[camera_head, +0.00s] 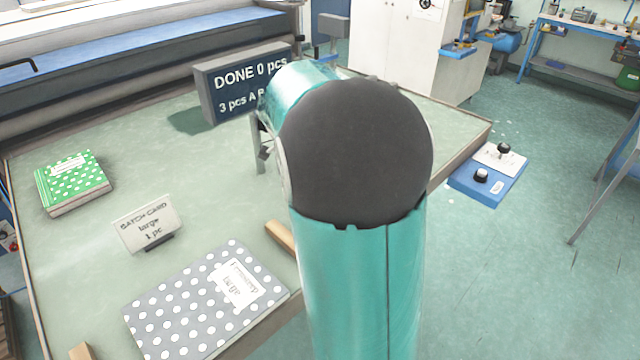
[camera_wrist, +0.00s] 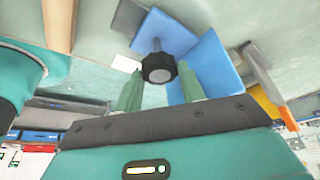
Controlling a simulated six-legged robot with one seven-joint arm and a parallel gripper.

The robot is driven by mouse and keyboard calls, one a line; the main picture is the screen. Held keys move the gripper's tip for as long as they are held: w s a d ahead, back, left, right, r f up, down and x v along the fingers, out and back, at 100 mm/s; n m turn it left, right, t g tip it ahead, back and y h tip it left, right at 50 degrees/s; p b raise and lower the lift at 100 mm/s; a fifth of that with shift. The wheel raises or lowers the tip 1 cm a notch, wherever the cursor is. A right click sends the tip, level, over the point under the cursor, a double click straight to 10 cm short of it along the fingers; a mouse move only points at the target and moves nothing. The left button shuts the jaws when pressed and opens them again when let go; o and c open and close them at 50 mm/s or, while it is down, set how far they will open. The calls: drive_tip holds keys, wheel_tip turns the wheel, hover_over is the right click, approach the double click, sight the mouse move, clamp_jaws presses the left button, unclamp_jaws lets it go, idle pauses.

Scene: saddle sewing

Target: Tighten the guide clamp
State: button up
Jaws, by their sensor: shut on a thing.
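The guide clamp's black knob (camera_wrist: 158,68) sits on a short grey-blue stem in the wrist view, in front of blue parts (camera_wrist: 205,62) that look like the clamp body. My gripper (camera_wrist: 159,85) has one pale green finger on each side of the knob and is shut on it. Exact finger contact is partly hard to see. In the head view my teal arm with its dark round joint fills the middle and hides the clamp, the knob and my fingertips.
A dark sign (camera_head: 240,85) reading "DONE 0 pcs" stands at the table's back. A blue control base (camera_head: 460,180) is at right.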

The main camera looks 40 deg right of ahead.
drive_tip(key=o, duration=1)
drive_tip(key=v, duration=1.4)
drive_tip(key=s+a+f+n+t+y, duration=0.1)
drive_tip(key=s+a+f+n+t, duration=0.1)
drive_tip(key=a+n, duration=0.5)
drive_tip(key=s+a+f+n+t+y, duration=0.1)
drive_tip(key=s+a+f+n+t, duration=0.1)
drive_tip(key=s+a+n, duration=0.5)
drive_tip(key=s+a+f+n+t+y, duration=0.1)
drive_tip(key=s+a+f+n+t, duration=0.2)
drive_tip(key=a+n, duration=0.5)
drive_tip(key=shift+s+a+n+t, duration=0.15)
drive_tip(key=shift+s+n+t, duration=0.35)
drive_tip(key=shift+n, duration=0.55)
drive_tip(key=shift+s+a+n+t, duration=0.25)
drive_tip(key=shift+s+n, duration=0.45)
drive_tip(key=shift+n, duration=0.35)
